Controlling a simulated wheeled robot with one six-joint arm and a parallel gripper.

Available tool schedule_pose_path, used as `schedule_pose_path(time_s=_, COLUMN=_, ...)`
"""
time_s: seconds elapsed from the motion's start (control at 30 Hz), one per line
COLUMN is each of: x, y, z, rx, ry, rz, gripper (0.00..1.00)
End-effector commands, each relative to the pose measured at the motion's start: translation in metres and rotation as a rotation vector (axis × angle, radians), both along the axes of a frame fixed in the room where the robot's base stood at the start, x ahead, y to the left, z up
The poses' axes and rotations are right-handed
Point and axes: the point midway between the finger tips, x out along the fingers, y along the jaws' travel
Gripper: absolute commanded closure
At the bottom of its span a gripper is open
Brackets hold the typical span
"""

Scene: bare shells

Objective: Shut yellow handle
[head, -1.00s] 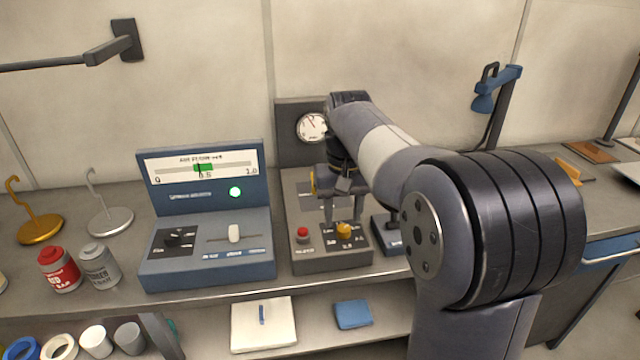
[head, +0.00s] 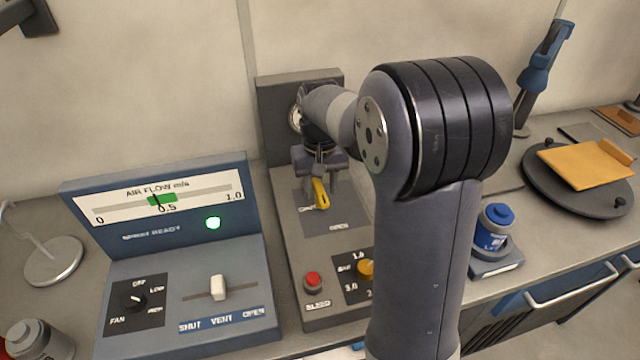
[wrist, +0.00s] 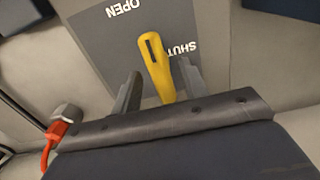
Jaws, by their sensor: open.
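The yellow handle (head: 321,195) is on the grey panel of the middle console, beside the SHUT lettering, with OPEN lettering below it. In the wrist view the handle (wrist: 155,62) stands between the two fingers, closer to the right one, and its near end is hidden by my gripper body. My gripper (head: 321,184) is open around the handle, one finger on each side. The wrist view shows a clear gap between the left finger and the handle; whether the right finger touches it I cannot tell.
The same console has a red BLEED button (head: 313,281) and a yellow knob (head: 366,269), partly behind my arm. A blue air flow box (head: 180,330) with a white slider (head: 218,287) stands left. A blue-capped jar (head: 492,228) stands right.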

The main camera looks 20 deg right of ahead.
Motion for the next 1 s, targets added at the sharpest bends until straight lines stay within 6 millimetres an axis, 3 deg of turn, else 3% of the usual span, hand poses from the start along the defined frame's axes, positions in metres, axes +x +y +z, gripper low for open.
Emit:
schedule_pose_path(time_s=0.07, x=0.0000, y=0.0000, z=0.0001, rx=0.000, ry=0.000, rz=0.000, gripper=0.58)
schedule_pose_path(time_s=0.6, x=0.0001, y=0.0000, z=0.0003, rx=0.000, ry=0.000, rz=0.000, gripper=1.00)
schedule_pose_path(time_s=1.0, x=0.0001, y=0.0000, z=0.0011, rx=0.000, ry=0.000, rz=-0.072, gripper=1.00)
